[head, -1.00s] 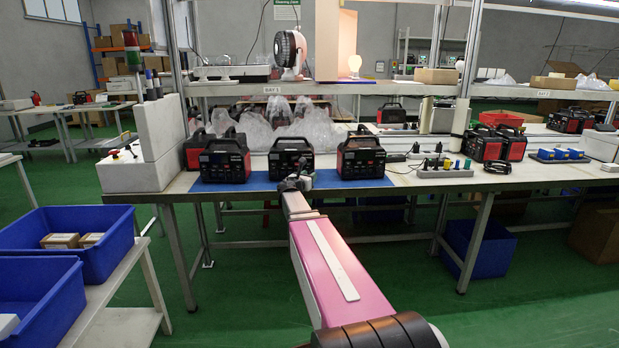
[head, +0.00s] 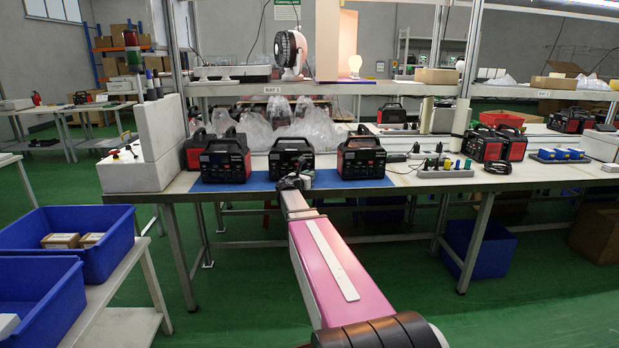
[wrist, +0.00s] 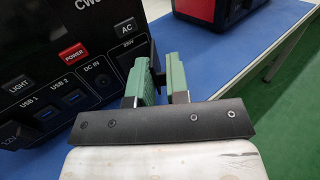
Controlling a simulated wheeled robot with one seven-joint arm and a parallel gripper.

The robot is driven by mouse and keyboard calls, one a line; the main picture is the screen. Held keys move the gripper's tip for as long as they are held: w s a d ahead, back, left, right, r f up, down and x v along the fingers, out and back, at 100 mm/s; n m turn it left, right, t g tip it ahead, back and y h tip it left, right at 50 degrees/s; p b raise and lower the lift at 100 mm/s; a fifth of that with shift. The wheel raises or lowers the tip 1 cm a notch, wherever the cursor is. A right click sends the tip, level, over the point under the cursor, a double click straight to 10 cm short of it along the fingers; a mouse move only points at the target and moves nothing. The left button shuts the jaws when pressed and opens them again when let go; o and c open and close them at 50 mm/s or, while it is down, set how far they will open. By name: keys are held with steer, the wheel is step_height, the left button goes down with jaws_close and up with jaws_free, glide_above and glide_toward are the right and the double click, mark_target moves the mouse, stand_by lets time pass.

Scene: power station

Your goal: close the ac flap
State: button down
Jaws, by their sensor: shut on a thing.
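The middle black power station (head: 291,153) stands on the blue mat on the workbench. In the wrist view its front panel (wrist: 55,75) fills the left side, with a red POWER button, LIGHT, USB and DC IN, and an AC label at the upper right. My gripper (wrist: 157,80) is at the right end of this panel, beside the AC socket area. Its green-padded fingers are closed on a thin dark piece, seemingly the AC flap (wrist: 154,78), mostly hidden between them. In the head view my gripper (head: 294,182) is in front of the station's lower part.
Similar power stations stand to the left (head: 225,160) and right (head: 361,158) on the blue mat (wrist: 225,60). A power strip (head: 444,171) lies farther right on the bench. The bench's front edge is below my gripper.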

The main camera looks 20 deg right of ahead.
steer(key=m+g+h, duration=0.1)
steer(key=g, duration=0.1)
steer(key=w+a+m+g+h, duration=0.1)
steer(key=m+g, duration=0.1)
steer(key=shift+w, duration=0.2)
steer(key=shift+w+a+m+g+h, duration=0.15)
steer(key=shift+m+g+h, duration=0.2)
steer(key=shift+m+g, duration=0.4)
steer(key=shift+w+m+g+h, duration=0.1)
steer(key=shift+m+g+h, duration=0.3)
steer(key=shift+g, duration=0.65)
steer(key=c, duration=1.2)
jaws_free()
steer(key=shift+o, duration=0.2)
